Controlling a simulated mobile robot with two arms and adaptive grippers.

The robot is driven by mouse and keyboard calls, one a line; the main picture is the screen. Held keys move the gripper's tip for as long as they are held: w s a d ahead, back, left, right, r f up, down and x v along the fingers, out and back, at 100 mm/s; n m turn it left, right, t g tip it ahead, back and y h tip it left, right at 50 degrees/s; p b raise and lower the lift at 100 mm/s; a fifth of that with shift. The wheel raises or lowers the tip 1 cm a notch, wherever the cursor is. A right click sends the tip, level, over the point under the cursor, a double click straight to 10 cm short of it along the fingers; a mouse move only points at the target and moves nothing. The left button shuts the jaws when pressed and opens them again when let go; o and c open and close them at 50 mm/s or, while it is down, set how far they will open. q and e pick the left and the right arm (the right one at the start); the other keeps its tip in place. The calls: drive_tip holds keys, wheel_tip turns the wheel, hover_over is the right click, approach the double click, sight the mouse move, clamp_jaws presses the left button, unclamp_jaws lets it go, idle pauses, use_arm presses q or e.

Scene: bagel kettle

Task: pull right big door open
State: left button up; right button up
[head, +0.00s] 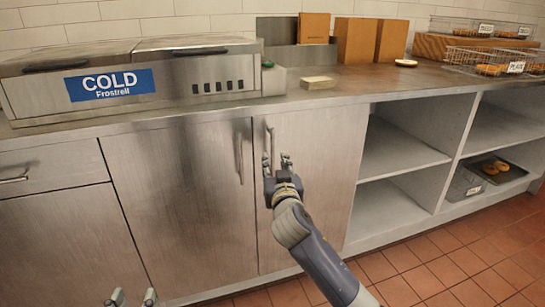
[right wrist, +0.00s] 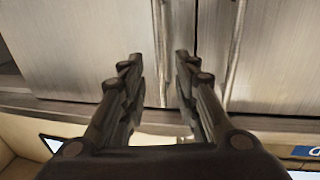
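The right big door (head: 318,150) is a brushed steel panel under the counter and stands closed. Its vertical bar handle (head: 268,138) is near its left edge. My right gripper (head: 277,163) is open at the lower part of this handle. In the right wrist view the door's handle (right wrist: 161,45) lines up between the open fingers (right wrist: 156,58); whether the fingertips reach around it, I cannot tell. My left gripper (head: 134,298) shows only its two parted fingertips at the bottom edge, low in front of the cabinets.
The left big door (head: 180,190), with its own handle (head: 239,158), is closed beside it. Open shelves (head: 395,155) stand to the right. The counter (head: 350,82) above carries a cold unit (head: 185,85) and boxes (head: 355,40). The tiled floor (head: 440,270) at right is clear.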

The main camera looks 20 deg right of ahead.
sight(273, 154)
drive_tip(key=w, duration=0.4)
drive_tip(key=w+d+b, duration=0.1)
drive_tip(key=w, duration=0.1)
drive_tip(key=shift+f, duration=0.1)
use_arm(q)
wheel_tip(273, 154, up, 7)
drive_tip(key=t+h, duration=0.1)
drive_tip(key=t, duration=0.3)
drive_tip(key=shift+s+d+r, duration=0.15)
drive_tip(key=shift+s+d, duration=0.1)
drive_tip(key=shift+d, duration=0.2)
use_arm(e)
drive_tip(key=shift+w, duration=0.4)
clamp_jaws()
